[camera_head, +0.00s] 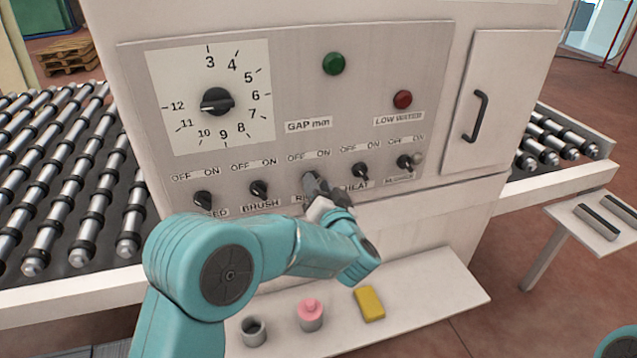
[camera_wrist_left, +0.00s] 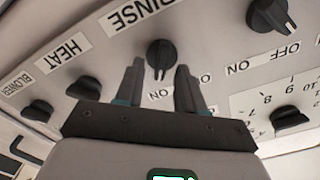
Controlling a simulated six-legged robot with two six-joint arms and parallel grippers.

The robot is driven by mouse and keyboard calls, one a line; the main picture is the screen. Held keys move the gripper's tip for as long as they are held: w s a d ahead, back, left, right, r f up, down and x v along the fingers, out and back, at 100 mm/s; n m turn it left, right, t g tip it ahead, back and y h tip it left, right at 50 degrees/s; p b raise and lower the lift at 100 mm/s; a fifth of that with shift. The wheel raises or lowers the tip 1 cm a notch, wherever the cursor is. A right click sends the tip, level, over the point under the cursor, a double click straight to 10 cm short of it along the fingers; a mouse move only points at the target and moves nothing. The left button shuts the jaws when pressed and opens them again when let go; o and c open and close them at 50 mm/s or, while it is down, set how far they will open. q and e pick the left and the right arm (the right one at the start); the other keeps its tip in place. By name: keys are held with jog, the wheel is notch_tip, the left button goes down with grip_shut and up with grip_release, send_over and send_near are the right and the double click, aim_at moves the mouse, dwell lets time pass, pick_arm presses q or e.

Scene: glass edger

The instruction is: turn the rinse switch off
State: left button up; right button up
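The rinse switch (camera_wrist_left: 160,55) is a black rotary knob on the pale control panel. In the left wrist view, which shows the panel upside down, its ridge points roughly toward its ON label (camera_wrist_left: 160,95). Its OFF label is mostly hidden behind a finger. My left gripper (camera_wrist_left: 159,78) is open, with one finger on each side of the knob; I cannot tell whether they touch it. In the head view my left gripper (camera_head: 318,190) covers most of the knob and part of the RINSE label. My right gripper is out of view.
The brush switch (camera_head: 259,190) and heat switch (camera_head: 361,171) flank the rinse switch closely. The gap dial (camera_head: 217,101), green button (camera_head: 334,64) and red lamp (camera_head: 402,99) are above.

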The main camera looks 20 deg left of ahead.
pick_arm(q)
jog(key=shift+a, duration=0.15)
grip_shut()
jog(key=shift+s+a+n+b, duration=0.1)
jog(key=shift+a+n+b, duration=0.1)
jog(key=shift+n+b, duration=3.25)
jog(key=shift+s+a+n+b, duration=0.1)
jog(key=shift+a+n+b, duration=0.05)
jog(key=shift+n+b, duration=3.3)
grip_release()
